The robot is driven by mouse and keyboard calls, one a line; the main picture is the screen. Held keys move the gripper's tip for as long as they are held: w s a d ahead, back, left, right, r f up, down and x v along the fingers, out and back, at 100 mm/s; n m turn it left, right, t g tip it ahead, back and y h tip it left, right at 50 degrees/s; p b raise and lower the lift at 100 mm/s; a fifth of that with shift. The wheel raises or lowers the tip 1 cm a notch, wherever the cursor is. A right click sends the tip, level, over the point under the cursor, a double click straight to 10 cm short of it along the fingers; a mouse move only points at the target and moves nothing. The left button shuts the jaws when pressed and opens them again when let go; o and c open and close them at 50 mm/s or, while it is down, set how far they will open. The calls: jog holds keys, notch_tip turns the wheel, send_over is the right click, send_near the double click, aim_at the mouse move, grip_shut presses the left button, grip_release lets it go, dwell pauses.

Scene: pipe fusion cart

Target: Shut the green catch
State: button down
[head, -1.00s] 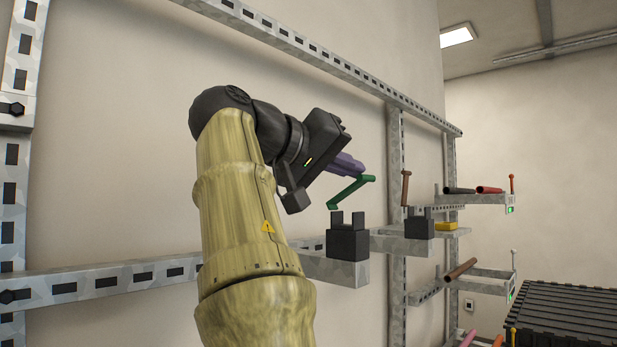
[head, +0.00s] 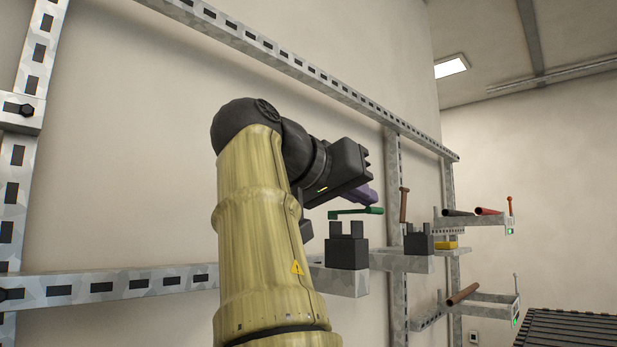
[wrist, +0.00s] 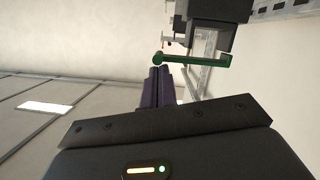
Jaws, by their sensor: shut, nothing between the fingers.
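The green catch (head: 357,211) is a bar with a bent end. In the head view it lies nearly level, just above the two upright prongs of a black block (head: 347,250). In the wrist view the green catch (wrist: 195,60) shows beyond the fingertips, beside the dark block (wrist: 208,32). My gripper (head: 368,197) has purple fingers, shut with nothing between them. The fingers are right above the bar in the head view; I cannot tell whether they touch it. In the wrist view the fingertips (wrist: 159,72) are close to the bar's rounded end.
The block sits on a grey bracket (head: 340,281) on a wall rail. To the right stand a second black block (head: 418,243), a brown upright lever (head: 404,205) and a yellow piece (head: 446,245). Shelves with dark, red and brown rods are farther right.

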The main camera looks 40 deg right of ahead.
dwell(0.3)
jog(key=a+r+p, duration=0.5)
jog(key=a+r, duration=0.1)
jog(key=a, duration=0.3)
jog(key=shift+w+a, duration=0.25)
jog(key=shift+a, duration=0.1)
jog(key=shift+r, duration=0.1)
dwell(0.7)
